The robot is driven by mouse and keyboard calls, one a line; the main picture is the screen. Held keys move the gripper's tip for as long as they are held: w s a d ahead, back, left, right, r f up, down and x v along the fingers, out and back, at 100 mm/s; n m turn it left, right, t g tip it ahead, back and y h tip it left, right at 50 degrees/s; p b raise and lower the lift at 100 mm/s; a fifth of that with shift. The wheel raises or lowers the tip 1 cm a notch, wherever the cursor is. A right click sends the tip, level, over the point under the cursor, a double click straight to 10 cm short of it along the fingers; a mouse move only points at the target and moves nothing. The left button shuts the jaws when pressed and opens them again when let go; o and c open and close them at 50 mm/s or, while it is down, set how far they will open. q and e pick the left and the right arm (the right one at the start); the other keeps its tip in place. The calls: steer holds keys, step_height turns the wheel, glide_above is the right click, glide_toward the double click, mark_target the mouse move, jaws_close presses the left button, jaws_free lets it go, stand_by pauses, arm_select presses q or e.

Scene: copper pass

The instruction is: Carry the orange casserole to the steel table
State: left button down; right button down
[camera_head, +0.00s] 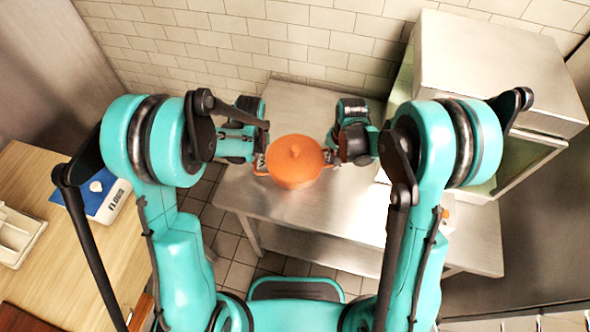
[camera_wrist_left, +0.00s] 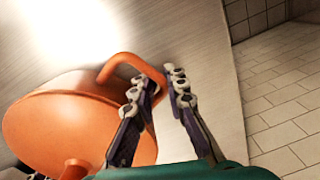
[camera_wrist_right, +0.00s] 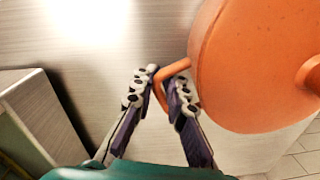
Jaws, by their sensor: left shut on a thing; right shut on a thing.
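The orange casserole (camera_head: 295,162) has its lid on, with a round knob on top. In the head view it is level, over or on the steel table (camera_head: 290,215); I cannot tell whether its base touches. My left gripper (camera_head: 260,164) is shut on the handle at its left side; the loop handle (camera_wrist_left: 118,66) passes between the fingers (camera_wrist_left: 160,88) in the left wrist view. My right gripper (camera_head: 330,158) is shut on the opposite handle; that handle (camera_wrist_right: 172,72) sits between the fingers (camera_wrist_right: 162,85) in the right wrist view.
A large steel appliance (camera_head: 490,70) stands on the table at the right. A tiled wall (camera_head: 250,40) is behind. A wooden counter (camera_head: 60,240) at the left bears a blue and white flour package (camera_head: 100,197) and a white tray (camera_head: 15,235). Bare steel shows in front of the casserole.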

arm_select(q)
steer(key=c, duration=1.5)
jaws_free()
steer(key=shift+c, duration=0.2)
arm_select(e)
steer(key=c, duration=1.5)
jaws_free()
steer(key=shift+c, duration=0.2)
arm_select(q)
steer(key=shift+r, duration=0.1)
arm_select(e)
steer(key=shift+r, duration=0.1)
arm_select(q)
step_height(320, 180, up, 8)
steer(key=shift+s+d, duration=0.15)
steer(key=shift+d, duration=0.05)
arm_select(e)
step_height(320, 180, up, 12)
steer(key=shift+s+d, duration=0.2)
steer(key=shift+d, duration=0.15)
